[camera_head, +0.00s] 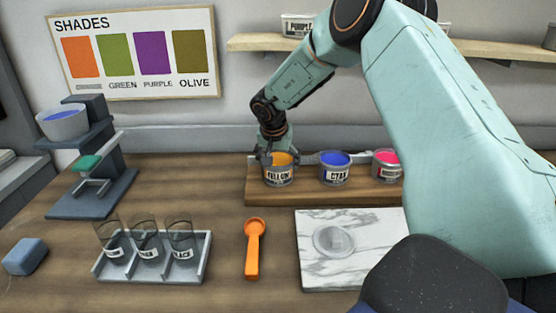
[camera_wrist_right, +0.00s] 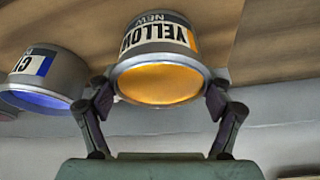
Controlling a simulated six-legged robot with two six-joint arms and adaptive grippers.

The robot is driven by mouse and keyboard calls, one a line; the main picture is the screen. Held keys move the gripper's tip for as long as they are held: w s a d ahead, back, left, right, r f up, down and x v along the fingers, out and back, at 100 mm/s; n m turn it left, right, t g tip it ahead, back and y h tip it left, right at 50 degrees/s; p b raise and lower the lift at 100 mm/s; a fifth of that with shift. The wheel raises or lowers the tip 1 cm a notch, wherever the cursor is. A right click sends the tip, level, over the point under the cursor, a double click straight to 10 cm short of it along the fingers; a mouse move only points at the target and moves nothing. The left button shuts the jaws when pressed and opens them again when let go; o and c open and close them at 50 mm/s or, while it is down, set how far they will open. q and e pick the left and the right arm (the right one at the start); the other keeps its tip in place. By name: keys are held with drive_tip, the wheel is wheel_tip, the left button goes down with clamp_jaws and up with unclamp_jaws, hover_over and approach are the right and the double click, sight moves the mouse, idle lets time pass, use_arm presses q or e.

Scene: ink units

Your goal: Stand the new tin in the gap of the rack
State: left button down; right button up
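The new tin (camera_head: 279,176) is grey, open at the top, with yellow-orange paint and a label reading YELLOW. It is upright at the left end of the wooden rack (camera_head: 320,194), left of the cyan tin (camera_head: 336,174). My right gripper (camera_head: 272,157) reaches down to its rim from above. In the right wrist view the new tin (camera_wrist_right: 158,57) reads YELLOW NEW, and the right gripper's fingers (camera_wrist_right: 160,98) meet its rim on both sides. I cannot tell whether its base bears on the rack. My left gripper is out of view.
A red-pink tin (camera_head: 387,165) stands right of the cyan one. In front lie an orange scoop (camera_head: 254,247), a marble slab (camera_head: 325,275) with a clear round dish and a tray (camera_head: 196,272) of glasses. A stand (camera_head: 95,190) with a bowl is at left. My right arm covers the right side.

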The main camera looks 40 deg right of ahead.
drive_tip(key=o, duration=0.4)
drive_tip(key=shift+d+f, duration=0.1)
drive_tip(key=shift+d, duration=0.2)
drive_tip(key=shift+a, duration=0.3)
drive_tip(key=shift+d+r, duration=0.15)
drive_tip(key=shift+r, duration=0.2)
drive_tip(key=p+v, duration=0.1)
drive_tip(key=v, duration=1)
drive_tip(key=shift+s+r, duration=0.1)
drive_tip(key=shift+r, duration=0.3)
drive_tip(key=shift+a, duration=0.2)
